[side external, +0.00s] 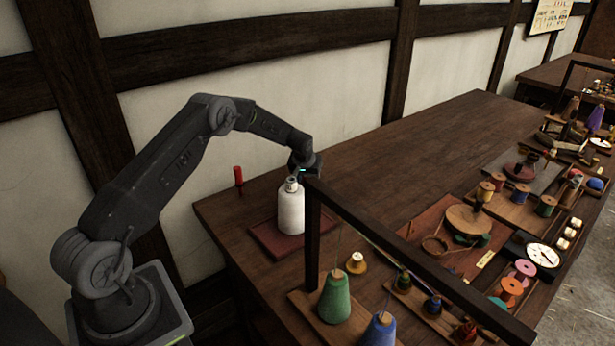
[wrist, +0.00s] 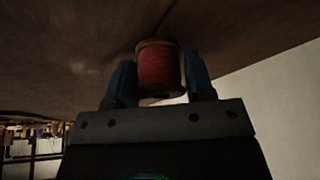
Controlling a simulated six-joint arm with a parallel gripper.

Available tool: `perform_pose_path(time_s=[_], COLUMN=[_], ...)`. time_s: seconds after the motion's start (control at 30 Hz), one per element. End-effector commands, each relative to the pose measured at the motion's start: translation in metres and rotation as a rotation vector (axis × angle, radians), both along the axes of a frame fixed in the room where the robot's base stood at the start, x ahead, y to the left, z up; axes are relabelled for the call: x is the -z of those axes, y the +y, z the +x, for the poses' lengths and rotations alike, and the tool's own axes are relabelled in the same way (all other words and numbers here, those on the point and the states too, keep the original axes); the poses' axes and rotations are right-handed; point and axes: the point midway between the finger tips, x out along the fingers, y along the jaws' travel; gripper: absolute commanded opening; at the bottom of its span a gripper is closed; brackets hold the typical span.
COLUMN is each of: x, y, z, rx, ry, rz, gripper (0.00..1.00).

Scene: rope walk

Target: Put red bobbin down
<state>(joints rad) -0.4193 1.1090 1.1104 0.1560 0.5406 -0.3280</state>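The red bobbin (wrist: 160,70) shows in the wrist view, wound with red thread between wooden flanges. It sits between the two blue-grey fingers of my gripper (wrist: 161,82), which are closed against its sides. Brown wood lies behind the bobbin, and I cannot tell whether the bobbin touches it. The bobbin cannot be made out there.
A red-handled tool (side external: 238,176) stands at the table's back edge. A dark wooden frame (side external: 415,262) crosses the front, near green (side external: 335,298) and blue (side external: 379,330) cones. The back middle of the table is clear.

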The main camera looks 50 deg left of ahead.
Motion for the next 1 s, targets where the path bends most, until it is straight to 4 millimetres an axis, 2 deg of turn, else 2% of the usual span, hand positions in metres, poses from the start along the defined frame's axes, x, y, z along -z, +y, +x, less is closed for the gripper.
perform_pose_path(time_s=[0.03, 0.2, 0.53, 0.67, 1.0], x=[0.000, 0.000, -0.007, -0.025, -0.089], y=[0.000, 0.000, -0.001, -0.005, -0.021], z=[0.000, 0.000, -0.001, -0.006, -0.028], rx=[0.000, 0.000, 0.000, 0.001, 0.001], ry=[0.000, 0.001, 0.000, -0.002, -0.002], rz=[0.000, -0.001, 0.000, 0.001, 0.001], gripper=[0.54, 0.69, 0.69, 0.69, 0.69])
